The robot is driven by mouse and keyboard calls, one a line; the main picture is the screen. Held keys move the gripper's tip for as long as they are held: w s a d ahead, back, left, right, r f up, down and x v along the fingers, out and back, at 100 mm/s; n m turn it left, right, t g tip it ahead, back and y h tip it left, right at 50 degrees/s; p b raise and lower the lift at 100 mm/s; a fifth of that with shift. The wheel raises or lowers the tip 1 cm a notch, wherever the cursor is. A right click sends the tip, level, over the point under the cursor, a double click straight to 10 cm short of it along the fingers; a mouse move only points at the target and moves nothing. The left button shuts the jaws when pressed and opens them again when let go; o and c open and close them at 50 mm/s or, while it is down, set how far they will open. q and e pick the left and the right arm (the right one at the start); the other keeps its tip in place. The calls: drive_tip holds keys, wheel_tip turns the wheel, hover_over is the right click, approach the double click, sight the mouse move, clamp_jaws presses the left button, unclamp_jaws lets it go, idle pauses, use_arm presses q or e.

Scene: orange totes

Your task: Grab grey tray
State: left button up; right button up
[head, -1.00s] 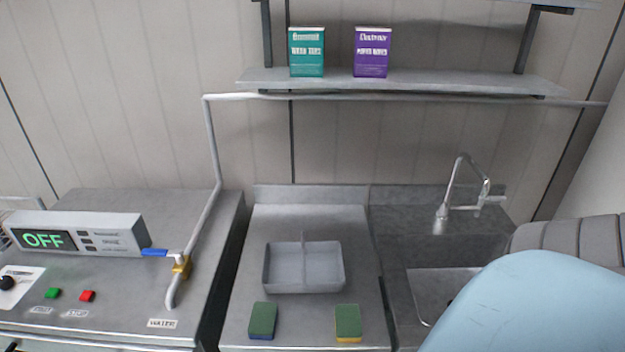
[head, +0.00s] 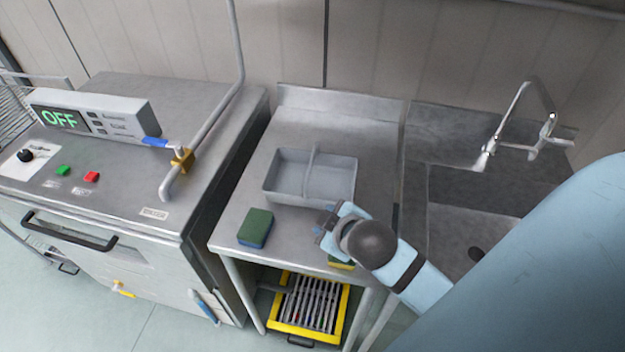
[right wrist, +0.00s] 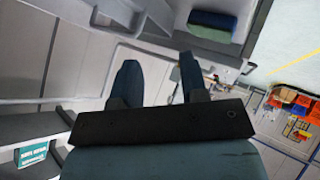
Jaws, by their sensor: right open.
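The grey tray (head: 310,178) sits on the steel counter in the head view, with a divider across its middle. It looks empty. My right gripper (head: 328,226) is just in front of the tray's near right corner, above the counter's front part. Its two dark fingers (right wrist: 160,80) stand apart with nothing between them in the right wrist view. A grey surface with a green and blue sponge shows at the top of that view. My left gripper is not in view.
A green and blue sponge (head: 255,228) lies at the counter's front left. Another sponge (head: 341,263) is mostly hidden behind my right gripper. A sink (head: 470,225) with a tap is at right. A machine reading OFF (head: 60,118) is at left. A yellow-framed rack (head: 308,304) is below.

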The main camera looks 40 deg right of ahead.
drive_tip(key=w+a+r+n+t+y, duration=0.3)
drive_tip(key=w+r+n+t, duration=0.25)
drive_tip(key=r+n, duration=0.25)
drive_tip(key=w+a+r+n+t+y, duration=0.2)
drive_tip(key=w+r+n+t+y, duration=0.1)
drive_tip(key=w+r+n+t, duration=0.3)
drive_tip(key=w+a+r+n+g+y, duration=0.2)
drive_tip(key=a+r+n+g+y, duration=0.35)
drive_tip(key=n+y, duration=0.75)
drive_tip(key=n+g+h+p, duration=0.1)
drive_tip(key=n+g+h, duration=1.6)
drive_tip(key=n, duration=1.3)
hover_over(312, 160)
drive_tip(key=shift+t+h, duration=0.3)
drive_tip(key=shift+t, duration=0.2)
drive_tip(key=f, duration=1.8)
drive_tip(key=shift+s+a+f, duration=0.1)
drive_tip(key=shift+a+f, duration=0.1)
drive_tip(key=shift+f, duration=0.2)
wheel_tip(312, 160, down, 5)
drive_tip(key=shift+d+r+p, duration=0.15)
drive_tip(key=shift+p, duration=0.8)
drive_tip(key=shift+f, duration=0.45)
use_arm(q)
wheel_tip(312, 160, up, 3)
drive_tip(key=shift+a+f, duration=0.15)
